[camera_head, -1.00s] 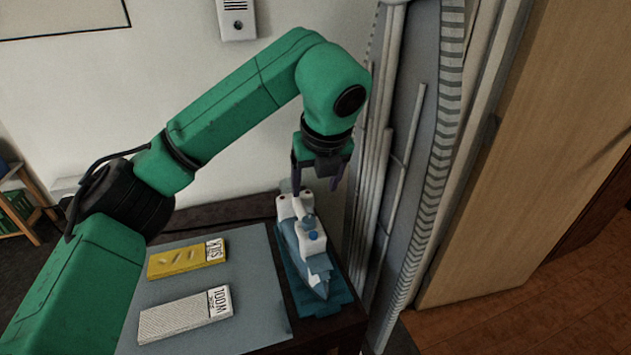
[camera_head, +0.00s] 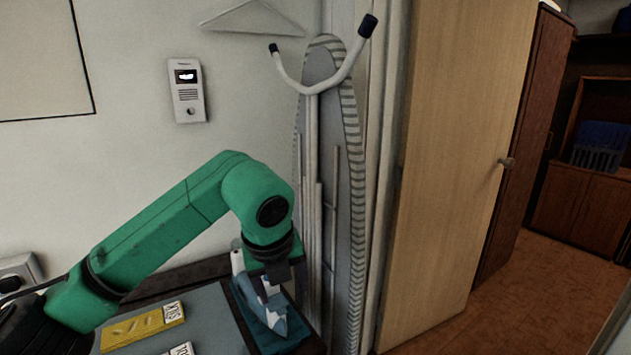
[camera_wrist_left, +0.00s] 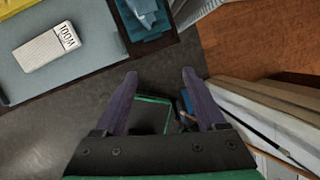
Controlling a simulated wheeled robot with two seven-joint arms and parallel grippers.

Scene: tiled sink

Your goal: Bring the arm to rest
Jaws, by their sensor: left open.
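My left arm comes in from the left in the head view, bent over the table end. My left gripper (camera_head: 281,287) points down and overlaps part of a white and blue iron (camera_head: 277,324) in the picture. In the left wrist view the gripper's two purple fingers (camera_wrist_left: 158,78) are spread apart with nothing between them, above the grey floor. The iron (camera_wrist_left: 145,14) lies at the top of that view, apart from the fingers, on a teal pad (camera_wrist_left: 163,42). My right gripper is not in view.
A grey mat (camera_head: 215,320) holds a yellow card (camera_head: 143,326) and a white card (camera_wrist_left: 47,47). An ironing board (camera_head: 343,200) leans on the wall right of my arm. A wooden door (camera_head: 455,170) stands beyond it. Open floor (camera_head: 550,285) lies at right.

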